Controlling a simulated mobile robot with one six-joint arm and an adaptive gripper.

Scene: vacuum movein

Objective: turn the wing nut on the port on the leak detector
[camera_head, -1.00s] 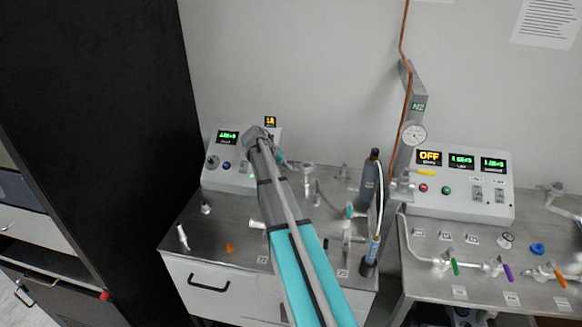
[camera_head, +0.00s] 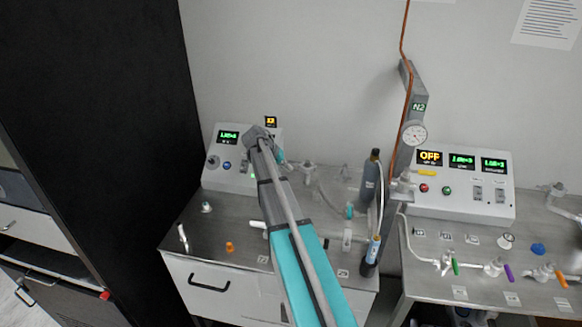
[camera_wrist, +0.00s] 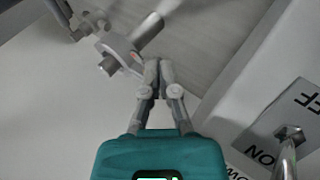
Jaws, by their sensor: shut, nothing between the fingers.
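The leak detector (camera_head: 240,180) is the pale box with a green display at the back of the left bench. In the wrist view a metal port with a ring clamp (camera_wrist: 121,52) stands at upper centre. A small red mark shows on the clamp near my fingertips. The wing nut itself is hard to make out there. My gripper (camera_wrist: 158,66) is shut and empty, its fingertips together just right of the clamp; whether they touch it I cannot tell. In the head view my arm largely hides the gripper and the port.
A switch lever (camera_wrist: 289,134) on an ON/OFF plate is at the right of the wrist view. A dark cylinder (camera_head: 370,185) and a column with a gauge (camera_head: 413,134) stand right of my arm. Small fittings lie on the left bench (camera_head: 205,238).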

